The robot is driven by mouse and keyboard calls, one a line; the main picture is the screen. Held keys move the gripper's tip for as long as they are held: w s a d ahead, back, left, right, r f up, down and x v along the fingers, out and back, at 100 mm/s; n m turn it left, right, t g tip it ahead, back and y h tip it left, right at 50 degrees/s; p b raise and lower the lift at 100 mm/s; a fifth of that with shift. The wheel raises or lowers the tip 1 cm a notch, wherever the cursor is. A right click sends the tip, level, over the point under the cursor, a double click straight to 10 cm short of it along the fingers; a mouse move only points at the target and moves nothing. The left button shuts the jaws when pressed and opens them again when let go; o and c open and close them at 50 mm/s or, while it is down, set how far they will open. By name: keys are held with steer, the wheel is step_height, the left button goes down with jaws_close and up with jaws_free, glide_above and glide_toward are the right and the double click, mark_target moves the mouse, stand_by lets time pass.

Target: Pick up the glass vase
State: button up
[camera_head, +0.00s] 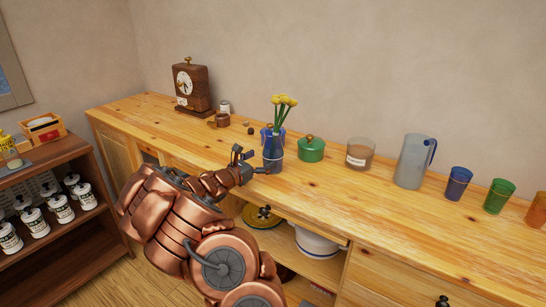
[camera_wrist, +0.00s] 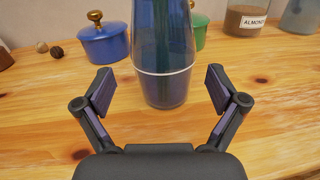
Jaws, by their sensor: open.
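The glass vase (camera_head: 273,158) is a tall blue-tinted vase holding yellow flowers (camera_head: 284,101), standing upright near the front edge of the wooden counter. In the wrist view the vase (camera_wrist: 163,60) is directly ahead, centred between the spread fingers. My gripper (camera_wrist: 160,90) is open, with one finger on each side of the vase and visible gaps, so neither finger appears to touch it. In the head view my gripper (camera_head: 253,163) is at the left of the vase, partly hidden by my copper-coloured arm. The vase's top is out of the wrist view.
A blue lidded pot (camera_wrist: 104,43) stands behind left of the vase and a green lidded pot (camera_head: 311,150) behind right. A labelled jar (camera_head: 360,153), grey pitcher (camera_head: 412,163) and coloured cups stand further right. A clock (camera_head: 190,85) is far left.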

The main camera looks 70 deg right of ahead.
mark_target(266, 158)
steer(key=x, duration=0.2)
steer(key=p+x, duration=0.1)
steer(key=x, duration=0.1)
steer(key=shift+s, duration=0.3)
steer(key=shift+s+d+r, duration=0.1)
steer(key=shift+s+d, duration=0.05)
steer(key=shift+d, duration=0.4)
steer(key=c, duration=1.5)
